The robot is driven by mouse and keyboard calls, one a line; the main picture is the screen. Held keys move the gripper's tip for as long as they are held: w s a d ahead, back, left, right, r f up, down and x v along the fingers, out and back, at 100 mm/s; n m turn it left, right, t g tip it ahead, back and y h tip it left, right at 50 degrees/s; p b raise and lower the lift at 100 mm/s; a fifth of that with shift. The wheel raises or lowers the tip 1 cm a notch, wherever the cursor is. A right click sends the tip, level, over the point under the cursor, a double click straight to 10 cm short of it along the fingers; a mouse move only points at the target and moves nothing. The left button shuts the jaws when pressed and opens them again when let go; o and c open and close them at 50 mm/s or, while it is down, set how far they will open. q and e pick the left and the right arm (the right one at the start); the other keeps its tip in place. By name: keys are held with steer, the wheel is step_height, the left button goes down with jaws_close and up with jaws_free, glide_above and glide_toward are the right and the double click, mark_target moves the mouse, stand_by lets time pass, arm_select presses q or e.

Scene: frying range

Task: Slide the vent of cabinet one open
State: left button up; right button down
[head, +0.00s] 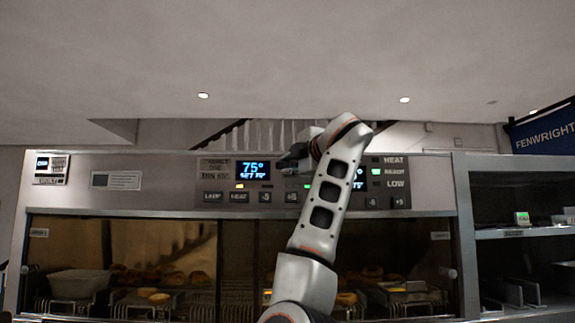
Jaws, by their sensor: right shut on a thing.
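The control panel of cabinet one (225,180) spans the upper front of the heated cabinet, with a blue display reading 75°. My right arm rises from the bottom middle and bends left at the top. My right gripper (290,160) is dark and small, at the panel's upper edge, just right of the display. It is shut at the spot where the vent of cabinet one appears to be; the gripper and wrist hide the vent itself, so how far it is open cannot be seen. My left gripper is out of view.
Below the panel are glass doors (120,250) with trays and fried food behind them. My forearm covers part of a second display and its buttons. A shelf unit (515,233) stands at the right. A blue sign (545,130) hangs at the upper right.

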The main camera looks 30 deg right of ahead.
steer(key=s+d, duration=0.2)
steer(key=d, duration=0.1)
steer(key=shift+d, duration=0.15)
steer(key=c, duration=2.1)
jaws_free()
steer(key=shift+o, duration=0.9)
steer(key=shift+s+d, duration=0.15)
steer(key=shift+d, duration=0.05)
steer(key=shift+a, duration=0.1)
